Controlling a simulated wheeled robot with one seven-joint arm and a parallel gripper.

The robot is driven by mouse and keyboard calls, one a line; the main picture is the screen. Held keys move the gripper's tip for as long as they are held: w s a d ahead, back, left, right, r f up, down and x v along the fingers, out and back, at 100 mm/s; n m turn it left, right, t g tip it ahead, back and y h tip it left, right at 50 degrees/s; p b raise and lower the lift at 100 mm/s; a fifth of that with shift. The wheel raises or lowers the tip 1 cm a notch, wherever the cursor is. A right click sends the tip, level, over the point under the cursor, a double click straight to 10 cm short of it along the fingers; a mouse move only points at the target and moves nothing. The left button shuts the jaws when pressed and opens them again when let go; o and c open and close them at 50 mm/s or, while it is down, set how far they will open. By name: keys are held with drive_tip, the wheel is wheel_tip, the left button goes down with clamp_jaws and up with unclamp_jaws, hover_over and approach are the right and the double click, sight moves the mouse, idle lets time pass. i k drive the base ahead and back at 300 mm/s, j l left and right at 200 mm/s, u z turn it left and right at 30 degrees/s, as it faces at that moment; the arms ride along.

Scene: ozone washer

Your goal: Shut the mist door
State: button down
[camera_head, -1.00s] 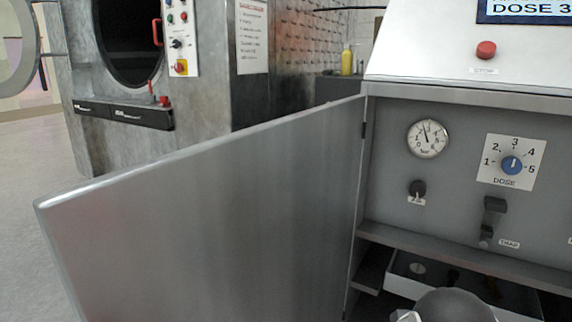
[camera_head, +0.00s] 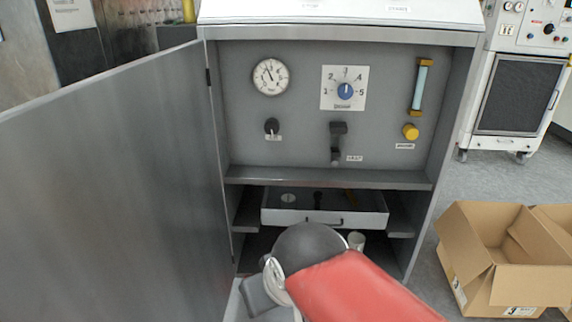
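The mist door, a large grey metal panel (camera_head: 120,190), stands wide open on the left, hinged at the left edge of the grey cabinet (camera_head: 222,110). The cabinet's inside is exposed, with a round gauge (camera_head: 270,76), a blue dose knob (camera_head: 345,91), a black lever (camera_head: 337,140) and a yellow knob (camera_head: 410,131). My arm, with a dark round joint and a red link, reaches up from the bottom middle in front of the lower shelf. My gripper's fingers cannot be made out. I cannot tell whether anything touches the door.
Open cardboard boxes (camera_head: 500,255) stand on the floor at the right. A white machine (camera_head: 515,95) is behind them. Grey floor shows between the cabinet and that machine.

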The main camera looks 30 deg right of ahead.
sight(113, 209)
drive_tip(key=k+j+z, duration=0.25)
drive_tip(key=j, duration=0.45)
drive_tip(key=k+j+z, duration=0.3)
drive_tip(key=j, duration=0.3)
drive_tip(key=k+j+z, duration=0.25)
drive_tip(key=j, duration=0.35)
drive_tip(key=k+j+z, duration=0.25)
drive_tip(key=k+j, duration=0.35)
drive_tip(key=k, duration=0.15)
